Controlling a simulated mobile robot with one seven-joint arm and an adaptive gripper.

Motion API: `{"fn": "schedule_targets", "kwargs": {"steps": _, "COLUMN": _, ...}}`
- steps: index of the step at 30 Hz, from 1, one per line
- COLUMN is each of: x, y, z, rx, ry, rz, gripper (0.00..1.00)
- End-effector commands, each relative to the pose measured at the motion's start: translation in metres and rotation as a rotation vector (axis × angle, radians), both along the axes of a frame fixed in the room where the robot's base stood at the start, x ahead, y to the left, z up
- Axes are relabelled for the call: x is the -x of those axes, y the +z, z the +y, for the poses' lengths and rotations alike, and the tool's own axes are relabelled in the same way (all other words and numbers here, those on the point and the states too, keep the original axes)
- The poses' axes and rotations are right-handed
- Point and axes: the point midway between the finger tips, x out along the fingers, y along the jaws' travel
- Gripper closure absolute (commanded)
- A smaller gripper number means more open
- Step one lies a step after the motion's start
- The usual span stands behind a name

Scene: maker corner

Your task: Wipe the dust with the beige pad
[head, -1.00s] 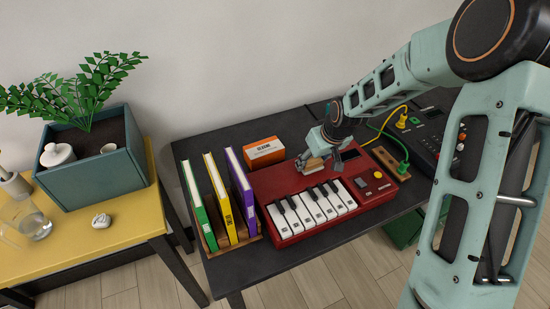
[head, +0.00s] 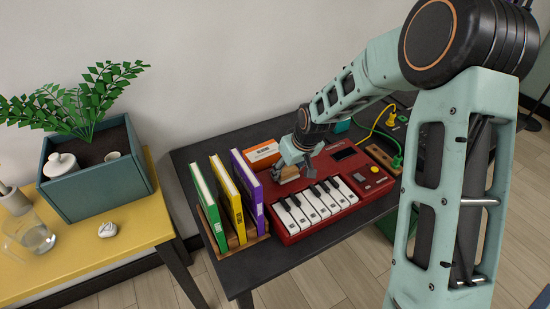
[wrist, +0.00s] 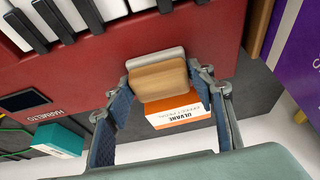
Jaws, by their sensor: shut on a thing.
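My gripper (wrist: 160,82) is shut on the beige pad (wrist: 158,78), a block with a tan upper part and a pale grey layer under it. The head view shows my gripper (head: 294,158) over the upper left part of the red keyboard (head: 375,189), behind its white and black keys. The pad (head: 288,173) is at the red top panel; I cannot tell whether it touches. The keyboard (wrist: 95,85) fills much of the wrist view. I cannot make out any dust on it.
An orange box (head: 262,153) stands close behind the pad. A rack with green (head: 207,205), yellow (head: 232,210) and purple (head: 247,190) books is at the left. Yellow and green cables (head: 392,142) lie at the right. A planter (head: 92,190) stands on the yellow table.

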Motion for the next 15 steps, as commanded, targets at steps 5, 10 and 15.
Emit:
{"fn": "schedule_targets", "kwargs": {"steps": 5, "x": 0.009, "y": -0.001, "z": 0.013, "rx": 0.001, "ry": 0.000, "rz": 0.001, "gripper": 0.69}}
{"fn": "schedule_targets", "kwargs": {"steps": 10, "x": 0.016, "y": 0.006, "z": 0.025, "rx": 0.001, "ry": 0.000, "rz": 0.000, "gripper": 0.69}}
{"fn": "schedule_targets", "kwargs": {"steps": 15, "x": 0.015, "y": 0.030, "z": 0.023, "rx": -0.001, "ry": 0.000, "rz": 0.001, "gripper": 0.69}}
